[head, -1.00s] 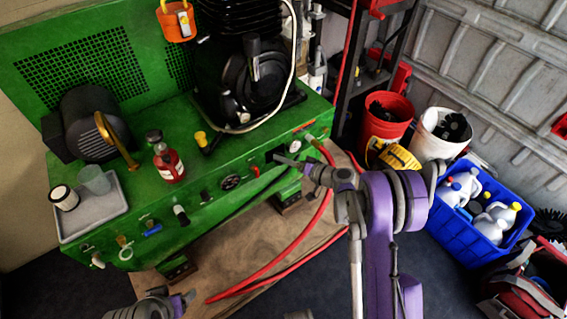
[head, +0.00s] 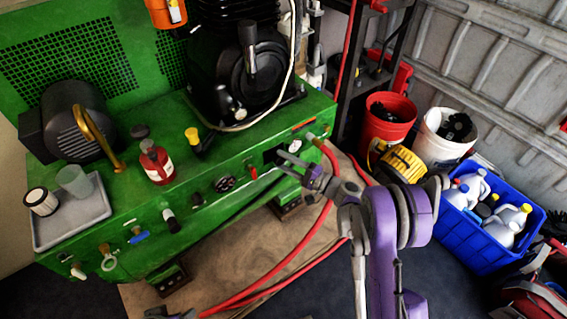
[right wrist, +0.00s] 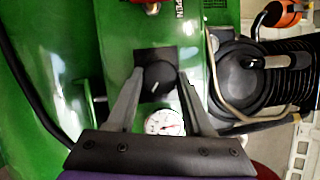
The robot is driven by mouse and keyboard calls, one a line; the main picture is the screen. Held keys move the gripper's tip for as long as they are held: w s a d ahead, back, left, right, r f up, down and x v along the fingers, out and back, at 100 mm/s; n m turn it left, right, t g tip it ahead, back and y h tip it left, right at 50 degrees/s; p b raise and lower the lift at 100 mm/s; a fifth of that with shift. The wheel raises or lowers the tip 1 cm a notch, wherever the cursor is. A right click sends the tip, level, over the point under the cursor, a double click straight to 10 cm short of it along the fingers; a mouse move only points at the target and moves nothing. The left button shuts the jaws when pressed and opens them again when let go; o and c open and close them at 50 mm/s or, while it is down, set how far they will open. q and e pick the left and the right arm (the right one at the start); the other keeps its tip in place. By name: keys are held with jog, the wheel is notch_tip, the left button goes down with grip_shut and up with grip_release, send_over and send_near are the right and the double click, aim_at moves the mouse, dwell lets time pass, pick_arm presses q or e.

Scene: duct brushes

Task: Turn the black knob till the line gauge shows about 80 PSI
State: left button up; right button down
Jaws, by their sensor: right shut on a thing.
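The black knob (right wrist: 158,77) sits on a dark plate on the green machine's panel, between the two fingers of my right gripper (right wrist: 160,80). The fingers are shut on its sides. The round white line gauge (right wrist: 164,122) with a red needle is just below the knob in the right wrist view; its numbers are too small to read. In the head view my right gripper (head: 290,158) reaches the right part of the green panel and the knob is mostly hidden. Only a bit of my left gripper (head: 168,313) shows at the bottom edge, its fingers unclear.
The green machine (head: 130,240) carries a grey tray (head: 95,212), a red bottle (head: 157,165) and a black compressor (head: 262,75). Red hoses (head: 300,252) hang below the panel near my right arm. Buckets and a blue crate (head: 463,238) stand at the right.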

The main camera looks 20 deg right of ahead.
jog(key=shift+f+m+t+b, duration=0.1)
jog(key=shift+m+t+b, duration=0.2)
jog(key=shift+m, duration=0.3)
jog(key=c, duration=0.6)
grip_release()
jog(key=v, duration=1.1)
jog(key=shift+p, duration=0.45)
